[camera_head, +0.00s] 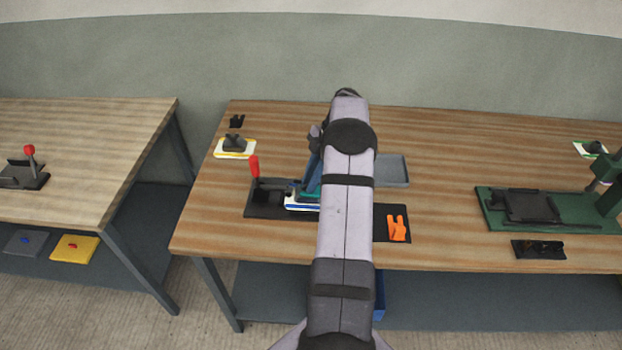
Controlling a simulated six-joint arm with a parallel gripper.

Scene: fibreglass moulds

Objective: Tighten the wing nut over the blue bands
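A white piece with a blue band (301,203) and some teal lies on a black base plate (266,211) on the middle bench. A lever with a red handle (254,167) stands at the left of this plate. A slanted blue part (313,174) rises behind the white piece, against the left edge of my arm; I cannot tell what it belongs to. My arm crosses the middle of the picture and covers much of the plate. My gripper is mostly or wholly hidden behind the arm, and its fingers cannot be made out. No wing nut can be made out.
An orange piece (398,228) lies on the plate's right end. A grey tray (392,170) sits behind it. A yellow-and-white pad with a dark part (235,147) is at the back left. A green fixture (545,213) stands right. Bare wood separates them.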

